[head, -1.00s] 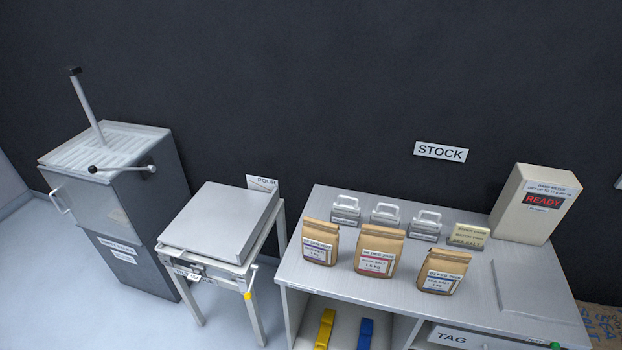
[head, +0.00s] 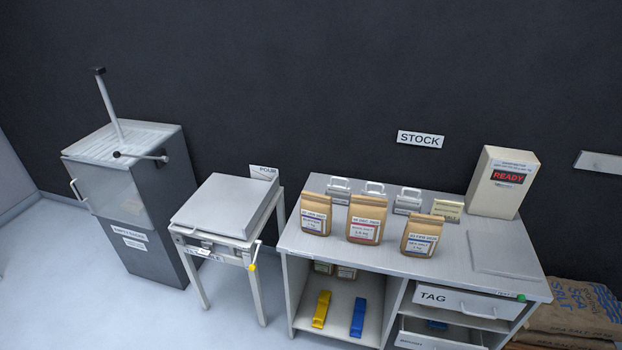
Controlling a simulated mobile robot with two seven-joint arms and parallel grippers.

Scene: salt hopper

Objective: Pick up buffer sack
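Three small brown paper sacks stand upright in a row on the counter: a left sack (head: 315,214) with a purple-striped label, a middle sack (head: 366,218) with a red-striped label, and a right sack (head: 421,235) with a blue-striped label. Their small print is hard to read, so I cannot tell which one is the buffer sack. Neither of my grippers is in view.
A yellow clip (head: 321,309) and a blue clip (head: 358,317) lie below. Large sacks (head: 580,308) lie at far right. Floor at left is clear.

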